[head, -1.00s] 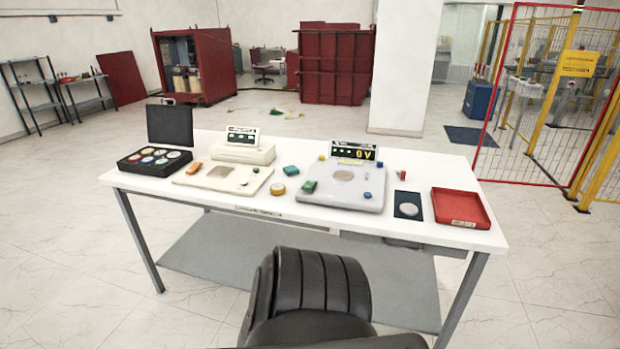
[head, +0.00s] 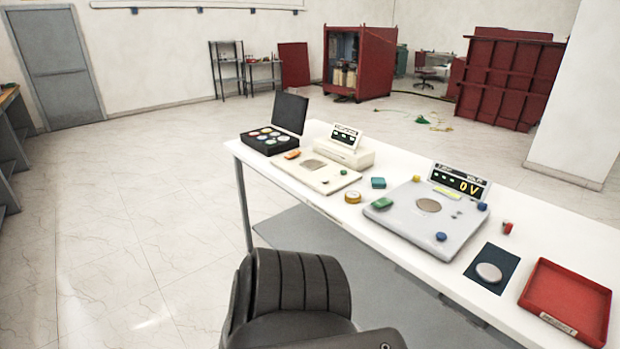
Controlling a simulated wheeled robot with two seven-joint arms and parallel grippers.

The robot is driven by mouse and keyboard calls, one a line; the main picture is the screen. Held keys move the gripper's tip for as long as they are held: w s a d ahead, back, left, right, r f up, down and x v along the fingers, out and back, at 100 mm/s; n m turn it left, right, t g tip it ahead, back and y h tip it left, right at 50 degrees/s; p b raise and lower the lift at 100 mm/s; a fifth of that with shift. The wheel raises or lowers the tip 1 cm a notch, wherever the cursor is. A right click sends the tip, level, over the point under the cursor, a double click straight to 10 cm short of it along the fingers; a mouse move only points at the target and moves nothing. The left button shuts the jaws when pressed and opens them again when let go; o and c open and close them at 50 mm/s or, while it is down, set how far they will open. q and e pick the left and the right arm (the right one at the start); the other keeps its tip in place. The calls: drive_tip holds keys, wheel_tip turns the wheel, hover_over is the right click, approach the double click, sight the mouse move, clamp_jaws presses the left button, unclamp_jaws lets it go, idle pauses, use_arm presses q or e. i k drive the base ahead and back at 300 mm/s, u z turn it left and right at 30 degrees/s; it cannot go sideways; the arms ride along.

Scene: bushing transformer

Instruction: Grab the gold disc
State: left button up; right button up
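A small round gold disc (head: 353,197) with a pale top lies on the white table (head: 340,209) in the head view. It sits at the table's near side, between the beige device (head: 325,176) and the grey device (head: 405,226). A teal block (head: 378,183) lies just behind it. Neither of my grippers shows, and nothing touches the disc.
An open black case (head: 259,142) with several coloured discs stands at the table's far left end. A dark mat (head: 508,261) with a silver disc (head: 489,273) and a red tray (head: 566,300) are at the right. Open floor (head: 130,250) lies left of the table.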

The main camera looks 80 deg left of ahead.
sight(354, 196)
drive_tip(key=u, duration=0.9)
drive_tip(key=i, duration=0.85)
drive_tip(key=u, duration=0.75)
